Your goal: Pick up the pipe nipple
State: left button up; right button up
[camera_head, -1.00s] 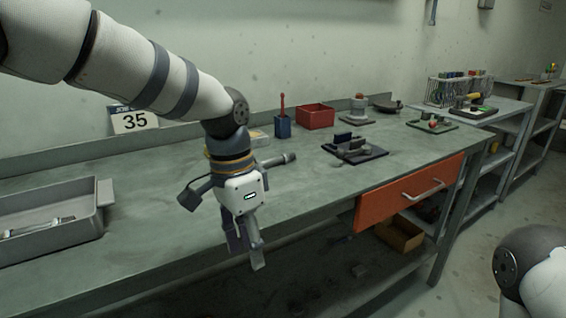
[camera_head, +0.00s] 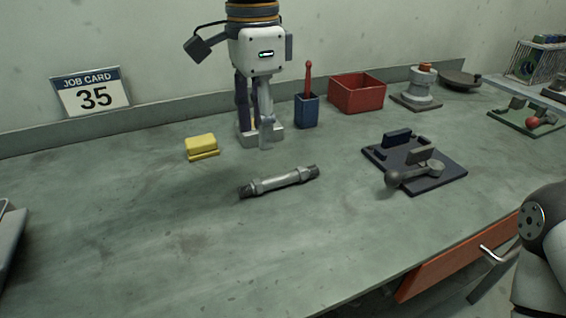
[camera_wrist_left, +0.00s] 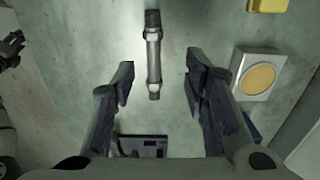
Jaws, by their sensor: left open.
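The pipe nipple (camera_head: 279,181) is a grey metal tube with dark threaded ends. It lies on the workbench in the middle of the head view. In the left wrist view the pipe nipple (camera_wrist_left: 153,55) lies lengthwise, ahead of and between the open fingers. My left gripper (camera_head: 255,140) hangs fingers down over the back of the bench, behind the pipe nipple in the head view. It is open and empty, and apart from the pipe nipple. In the left wrist view the left gripper (camera_wrist_left: 158,85) shows both fingers spread.
A yellow block (camera_head: 202,146) lies left of the gripper. A grey block with a yellow disc (camera_wrist_left: 259,77) is near the fingers. A blue cup (camera_head: 307,112), red bin (camera_head: 357,94) and dark vise-like fixture (camera_head: 437,178) stand right. The front middle bench is clear.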

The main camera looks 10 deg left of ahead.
aim_at(264, 181)
pick_arm(q)
jog(key=f, duration=0.6)
jog(key=s+f, duration=0.1)
jog(key=f, duration=0.2)
jog(key=shift+d+f, duration=0.1)
jog(key=shift+d, duration=0.2)
jog(key=shift+f, duration=0.35)
grip_shut()
